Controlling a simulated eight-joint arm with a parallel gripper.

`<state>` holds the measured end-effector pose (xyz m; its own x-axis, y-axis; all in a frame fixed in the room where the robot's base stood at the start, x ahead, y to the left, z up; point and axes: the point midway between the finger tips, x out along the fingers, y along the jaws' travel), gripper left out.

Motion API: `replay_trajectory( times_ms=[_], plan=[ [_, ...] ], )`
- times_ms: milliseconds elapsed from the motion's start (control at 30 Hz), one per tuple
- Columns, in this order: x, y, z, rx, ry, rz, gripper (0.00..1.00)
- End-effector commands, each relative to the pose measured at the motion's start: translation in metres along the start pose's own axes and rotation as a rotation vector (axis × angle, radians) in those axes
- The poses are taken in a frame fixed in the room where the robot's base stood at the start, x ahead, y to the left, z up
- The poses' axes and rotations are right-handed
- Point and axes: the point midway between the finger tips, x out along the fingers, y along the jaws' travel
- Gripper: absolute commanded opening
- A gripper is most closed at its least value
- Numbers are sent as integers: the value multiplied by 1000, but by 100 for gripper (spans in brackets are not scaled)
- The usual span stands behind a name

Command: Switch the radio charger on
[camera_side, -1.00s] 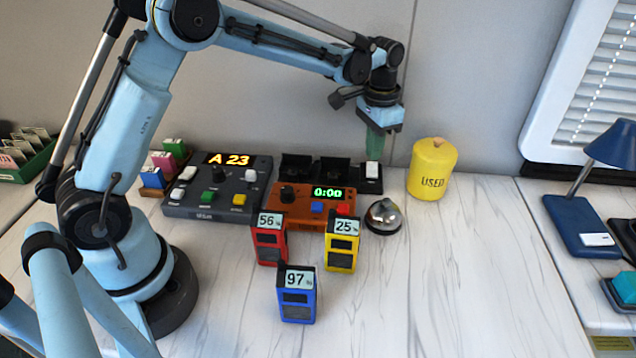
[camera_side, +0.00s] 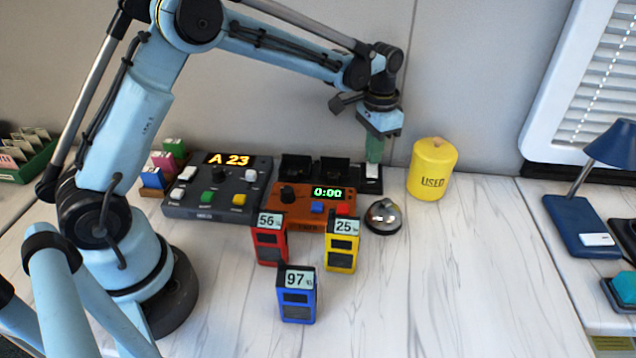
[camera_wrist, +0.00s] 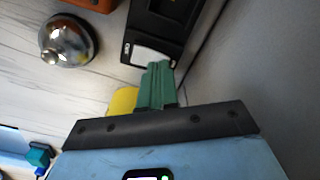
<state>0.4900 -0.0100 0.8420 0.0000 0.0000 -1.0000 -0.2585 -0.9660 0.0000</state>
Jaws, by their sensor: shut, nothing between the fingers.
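The black radio charger (camera_side: 334,184) stands at the back of the bench against the wall, behind the orange timer box, with dark, empty-looking slots. Its white rocker switch (camera_side: 373,171) is at the right end; it also shows in the wrist view (camera_wrist: 151,55). My gripper (camera_side: 374,161) is above the switch, its green fingers pointing down, shut and empty. The fingertips (camera_wrist: 158,67) overlap the edge of the switch in the wrist view. They hide part of it, and I cannot tell whether they touch it or which way it is tilted.
A silver bell (camera_side: 383,217) and a yellow USED canister (camera_side: 433,170) stand close by. The orange timer (camera_side: 287,211) reads 0:00. A grey control box (camera_side: 177,213) shows A 23. Red (camera_side: 270,245), yellow (camera_side: 341,255) and blue (camera_side: 297,307) radios stand in front.

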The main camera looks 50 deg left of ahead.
Motion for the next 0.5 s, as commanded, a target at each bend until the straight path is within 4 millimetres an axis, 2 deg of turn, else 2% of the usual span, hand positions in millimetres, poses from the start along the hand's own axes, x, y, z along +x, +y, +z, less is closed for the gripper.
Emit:
replay_trajectory(
  times_ms=[500],
  plan=[
    [7, 0, 0, 0, 0, 0, 0]
  ],
)
